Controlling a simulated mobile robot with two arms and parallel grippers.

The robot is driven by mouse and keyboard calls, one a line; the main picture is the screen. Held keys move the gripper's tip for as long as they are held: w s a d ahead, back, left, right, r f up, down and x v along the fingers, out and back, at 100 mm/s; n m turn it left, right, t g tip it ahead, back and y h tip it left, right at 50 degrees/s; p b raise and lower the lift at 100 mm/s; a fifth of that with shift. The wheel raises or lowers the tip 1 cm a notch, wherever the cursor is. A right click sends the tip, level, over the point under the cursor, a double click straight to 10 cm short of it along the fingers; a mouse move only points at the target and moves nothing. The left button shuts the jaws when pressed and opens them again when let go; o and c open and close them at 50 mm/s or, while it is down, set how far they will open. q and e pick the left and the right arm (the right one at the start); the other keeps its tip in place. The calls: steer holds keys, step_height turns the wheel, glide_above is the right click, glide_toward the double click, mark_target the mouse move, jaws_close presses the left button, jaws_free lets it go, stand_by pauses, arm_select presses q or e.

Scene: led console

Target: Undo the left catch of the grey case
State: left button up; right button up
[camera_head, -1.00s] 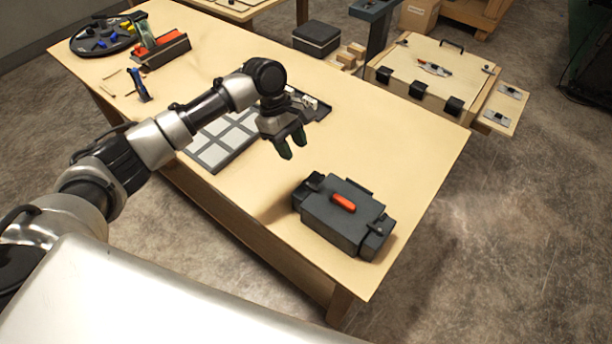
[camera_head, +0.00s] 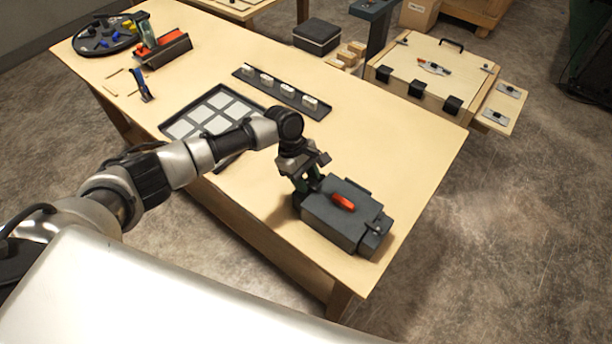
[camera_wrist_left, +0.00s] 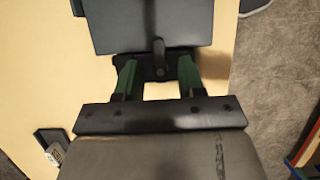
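The grey case (camera_head: 338,219) stands on the wooden table near its front right corner, lid shut, with a red handle (camera_head: 343,202) on top. My left gripper (camera_head: 305,188) is at the case's left end, pointing down. In the left wrist view the green-padded fingers (camera_wrist_left: 157,78) are apart, one on each side of the left catch (camera_wrist_left: 158,58), on the end of the case (camera_wrist_left: 150,22). I cannot tell whether the fingers touch it. In the head view the gripper hides most of this catch. The right catch (camera_head: 374,238) is in plain view. My right gripper is not in view.
A grey tray with pale squares (camera_head: 207,118) and a dark strip with several white pieces (camera_head: 282,92) lie behind on the table (camera_head: 400,150). The tabletop right of the case is clear. The front edge is close to the case.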

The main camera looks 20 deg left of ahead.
arm_select(q)
jaws_close()
steer(key=shift+m, duration=0.4)
steer(key=shift+d+r+m+g+p, duration=0.1)
steer(key=shift+m+g+p, duration=0.4)
steer(key=shift+m, duration=0.6)
steer(key=m+g+y, duration=0.1)
steer(key=m, duration=0.2)
steer(key=shift+w+m+p, duration=0.1)
steer(key=shift+m+p, duration=0.2)
steer(key=m+g+y, duration=0.1)
steer(key=m+y, duration=0.1)
steer(key=m, duration=0.3)
steer(key=shift+d, duration=0.1)
steer(key=m+y+p, duration=0.1)
steer(key=m+y, duration=0.1)
steer(key=m, duration=0.2)
steer(key=shift+m, duration=0.3)
